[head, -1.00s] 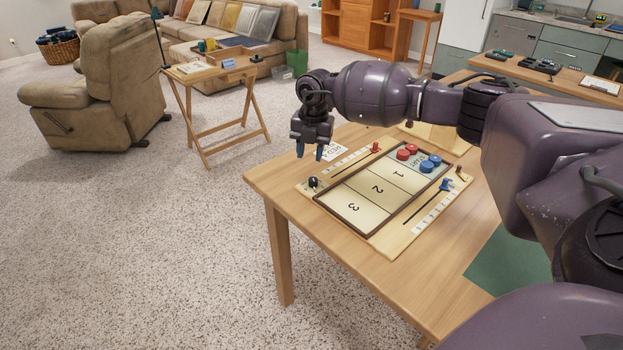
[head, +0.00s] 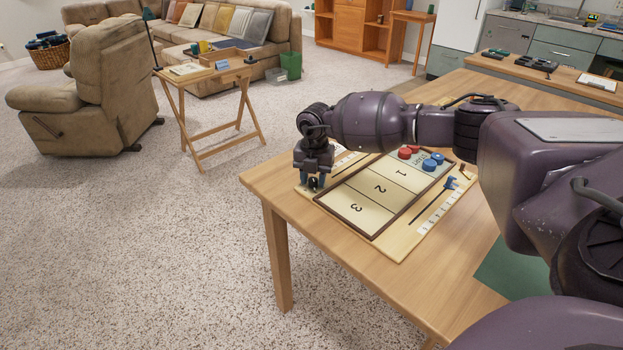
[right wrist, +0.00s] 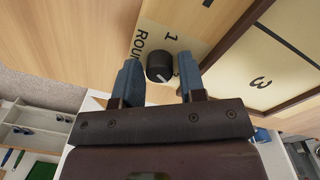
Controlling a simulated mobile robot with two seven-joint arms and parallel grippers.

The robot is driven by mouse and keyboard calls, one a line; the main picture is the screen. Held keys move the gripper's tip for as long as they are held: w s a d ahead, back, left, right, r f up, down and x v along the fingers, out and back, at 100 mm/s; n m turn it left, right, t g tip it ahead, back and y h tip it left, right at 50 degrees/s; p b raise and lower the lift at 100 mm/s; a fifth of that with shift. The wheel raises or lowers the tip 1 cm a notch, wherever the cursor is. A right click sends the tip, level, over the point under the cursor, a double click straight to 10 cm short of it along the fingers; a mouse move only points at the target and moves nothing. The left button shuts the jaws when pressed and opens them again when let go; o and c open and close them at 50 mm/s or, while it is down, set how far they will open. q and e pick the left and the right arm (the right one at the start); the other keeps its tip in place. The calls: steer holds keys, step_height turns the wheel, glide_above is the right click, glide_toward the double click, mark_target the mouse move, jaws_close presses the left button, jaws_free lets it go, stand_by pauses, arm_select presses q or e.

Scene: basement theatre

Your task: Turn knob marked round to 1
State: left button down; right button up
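The black knob (right wrist: 159,67) sits on the pale wooden game board (head: 396,252), at its front left corner in the head view. A white pointer line on the knob aims toward the lower right in the right wrist view. A "1" and part of the word "ROUND" are printed beside it. My right gripper (head: 314,182) is down over the knob. In the right wrist view its blue fingertips (right wrist: 157,78) stand apart on either side of the knob, with narrow gaps showing. In the head view the fingers mostly hide the knob. My left gripper is not in view.
Red discs (head: 405,153) and blue discs (head: 428,165) lie at the board's far end. A blue peg (head: 449,183) stands on the scale along its right side. The wooden table (head: 350,277) is clear in front of the board. A small folding table (head: 207,80) stands farther back.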

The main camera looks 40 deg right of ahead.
steer(key=shift+f, duration=0.1)
steer(key=shift+c, duration=0.3)
steer(key=c, duration=0.5)
steer(key=shift+c, duration=0.5)
